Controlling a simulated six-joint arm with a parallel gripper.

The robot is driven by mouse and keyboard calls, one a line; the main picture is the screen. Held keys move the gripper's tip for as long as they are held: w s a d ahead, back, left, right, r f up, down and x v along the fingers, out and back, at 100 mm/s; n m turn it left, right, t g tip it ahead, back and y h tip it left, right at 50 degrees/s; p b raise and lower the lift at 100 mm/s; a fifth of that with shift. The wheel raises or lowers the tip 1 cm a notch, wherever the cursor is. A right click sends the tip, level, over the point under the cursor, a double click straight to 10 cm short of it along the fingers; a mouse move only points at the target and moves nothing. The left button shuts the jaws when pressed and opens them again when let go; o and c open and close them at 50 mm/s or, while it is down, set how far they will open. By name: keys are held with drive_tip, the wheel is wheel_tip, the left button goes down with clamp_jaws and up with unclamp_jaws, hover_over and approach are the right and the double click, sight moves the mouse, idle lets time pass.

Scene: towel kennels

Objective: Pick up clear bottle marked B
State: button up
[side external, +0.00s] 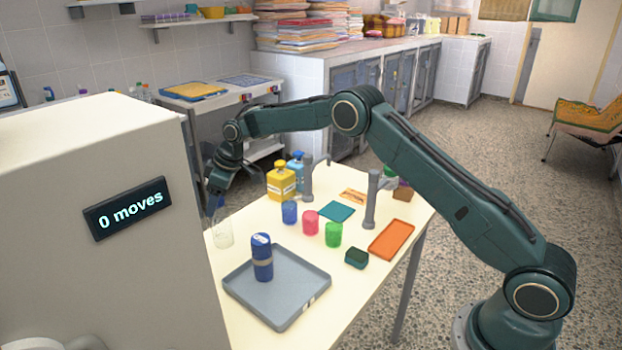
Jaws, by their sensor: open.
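A clear, see-through vessel (222,233) stands on the cream table at its left side, close to the edge of a large white box. It may be the clear bottle; I cannot make out a letter B on it. My gripper (215,206) points down just above the vessel, open and empty. The fingertips are small and partly lost behind the white box's edge, so I cannot tell whether they touch the vessel.
A grey tray (291,306) holds a dark blue bottle (262,262). Blue (289,212), pink (310,223) and green (333,235) cups stand mid-table. Yellow (281,185) and blue pump bottles stand behind. The white box (60,270) blocks the left; an orange tray (391,240) lies right.

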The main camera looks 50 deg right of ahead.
drive_tip(key=shift+c, duration=0.2)
drive_tip(key=c, duration=1.2)
drive_tip(key=shift+r, duration=0.15)
drive_tip(key=shift+c, duration=0.2)
drive_tip(key=shift+r, duration=4.9)
